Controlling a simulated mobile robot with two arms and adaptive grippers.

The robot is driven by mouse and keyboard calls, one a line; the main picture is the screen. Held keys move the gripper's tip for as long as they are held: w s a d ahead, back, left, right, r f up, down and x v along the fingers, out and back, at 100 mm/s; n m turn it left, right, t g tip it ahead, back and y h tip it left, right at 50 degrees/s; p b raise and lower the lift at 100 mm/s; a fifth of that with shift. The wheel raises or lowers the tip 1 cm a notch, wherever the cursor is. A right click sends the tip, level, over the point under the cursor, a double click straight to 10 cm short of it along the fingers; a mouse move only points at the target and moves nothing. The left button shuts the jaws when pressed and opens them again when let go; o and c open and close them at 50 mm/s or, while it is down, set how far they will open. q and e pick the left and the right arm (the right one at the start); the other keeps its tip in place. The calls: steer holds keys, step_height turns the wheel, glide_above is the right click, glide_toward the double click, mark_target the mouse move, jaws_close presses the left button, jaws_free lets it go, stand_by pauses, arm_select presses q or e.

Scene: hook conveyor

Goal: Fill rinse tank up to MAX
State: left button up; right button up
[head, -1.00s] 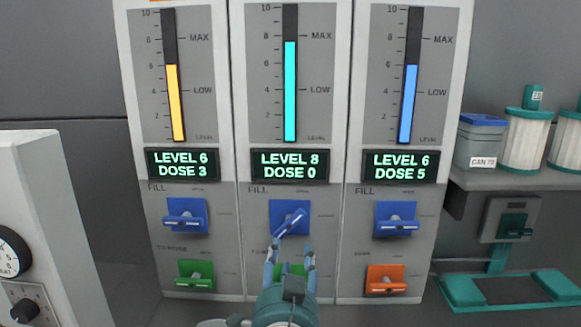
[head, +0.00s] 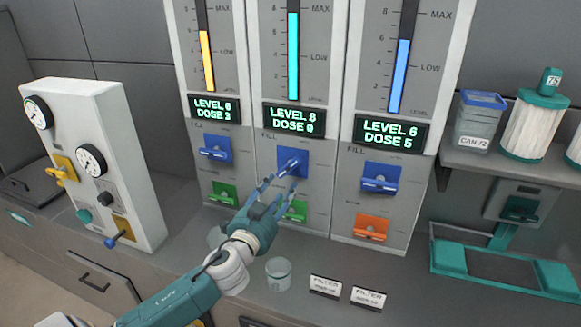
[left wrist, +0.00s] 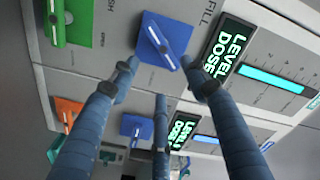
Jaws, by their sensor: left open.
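Three tank panels stand side by side; I cannot read which is the rinse tank. The middle panel (head: 328,130) shows a teal level bar (head: 292,60) near MAX and a display (head: 294,119) reading LEVEL 8, DOSE 0. Its blue FILL valve (head: 292,161) has its handle slanted, unlike the level handles beside it; it also shows in the left wrist view (left wrist: 150,30). My left gripper (head: 279,187) is open just in front of this valve, fingers around the handle's end; I cannot tell whether they touch. A green valve (head: 297,210) below is partly hidden by the fingers.
The left panel has a blue valve (head: 215,149) and a green one (head: 223,193). The right panel has a blue valve (head: 379,178) and an orange one (head: 371,227). A gauge box (head: 90,150) stands left. A clear beaker (head: 278,272) sits on the counter below.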

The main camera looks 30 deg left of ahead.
mark_target(289, 171)
arm_select(q)
steer(key=w+a, duration=0.1)
steer(key=w+p, duration=0.1)
steer(key=w, duration=0.1)
steer(key=w+a, duration=0.1)
steer(key=w, duration=0.1)
steer(key=shift+a, duration=0.35)
steer(key=x, duration=0.1)
steer(key=p+x, duration=0.1)
steer(key=x, duration=0.2)
steer(key=shift+w+d+f, duration=0.1)
steer(key=shift+d, duration=0.2)
steer(key=shift+w+a+f+p, duration=0.1)
steer(key=shift+w+a+p, duration=0.2)
steer(key=shift+w, duration=0.4)
arm_select(e)
steer(key=r, duration=0.1)
steer(key=s+a+r, duration=0.1)
steer(key=shift+a+r, duration=0.15)
steer(key=shift+r, duration=0.25)
arm_select(q)
steer(key=shift+d, duration=0.1)
steer(key=shift+c, duration=0.3)
arm_select(e)
steer(key=shift+a, duration=0.1)
